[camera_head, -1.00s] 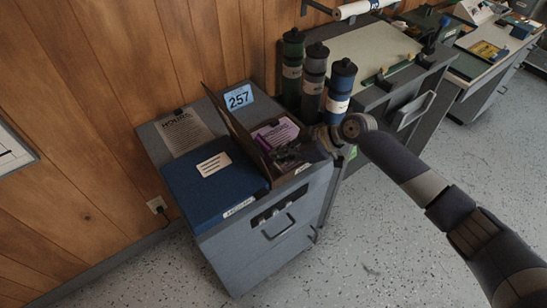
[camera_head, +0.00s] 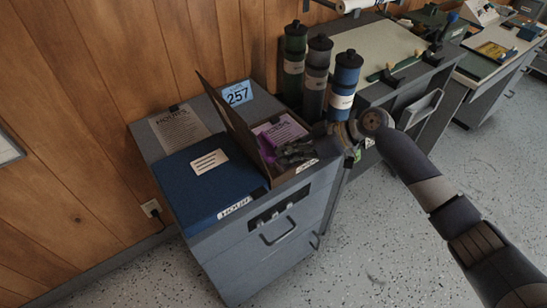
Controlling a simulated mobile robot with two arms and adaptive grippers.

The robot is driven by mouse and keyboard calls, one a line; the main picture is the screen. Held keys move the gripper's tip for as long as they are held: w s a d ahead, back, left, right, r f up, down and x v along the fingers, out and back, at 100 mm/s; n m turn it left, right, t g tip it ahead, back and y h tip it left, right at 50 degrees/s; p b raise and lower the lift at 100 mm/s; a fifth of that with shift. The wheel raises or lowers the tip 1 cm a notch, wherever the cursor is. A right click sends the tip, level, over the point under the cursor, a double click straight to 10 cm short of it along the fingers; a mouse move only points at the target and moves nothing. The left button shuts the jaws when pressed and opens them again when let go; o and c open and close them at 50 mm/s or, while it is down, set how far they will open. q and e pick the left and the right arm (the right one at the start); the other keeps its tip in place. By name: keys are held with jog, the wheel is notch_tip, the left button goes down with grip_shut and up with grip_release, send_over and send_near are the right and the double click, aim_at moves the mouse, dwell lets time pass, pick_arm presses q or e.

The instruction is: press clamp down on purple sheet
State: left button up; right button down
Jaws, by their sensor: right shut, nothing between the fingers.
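A lilac-purple sheet with printed lines (camera_head: 284,129) lies inside the open box file (camera_head: 298,173) on top of the grey cabinet. A darker purple patch shows at its left edge. My right gripper (camera_head: 288,154) is over the front part of the box, shut and empty, just in front of the sheet's printed part. Its dark fingers blend with the dark box inside, so I cannot make out the clamp or tell whether the fingers touch it. My left gripper is not in view.
The box's raised lid (camera_head: 229,119) stands to the left of my gripper. A closed blue box file (camera_head: 222,190) lies beside it. Several capped tubes (camera_head: 345,78) stand close behind my right wrist.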

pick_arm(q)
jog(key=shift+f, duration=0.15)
pick_arm(e)
jog(key=shift+w+d, duration=0.1)
jog(key=shift+d, duration=0.05)
dwell(0.4)
jog(key=shift+w+d+b, duration=0.15)
jog(key=shift+b, duration=0.15)
jog(key=shift+w+d, duration=0.25)
jog(key=shift+d, duration=0.15)
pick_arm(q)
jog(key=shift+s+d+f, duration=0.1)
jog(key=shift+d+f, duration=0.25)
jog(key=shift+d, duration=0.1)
pick_arm(e)
jog(key=shift+d+r, duration=0.15)
jog(key=v, duration=0.7)
jog(key=shift+s+d, duration=0.1)
jog(key=shift+s, duration=0.05)
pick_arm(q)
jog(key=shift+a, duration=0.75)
pick_arm(e)
jog(key=shift+d+r, duration=0.15)
jog(key=shift+r, duration=0.05)
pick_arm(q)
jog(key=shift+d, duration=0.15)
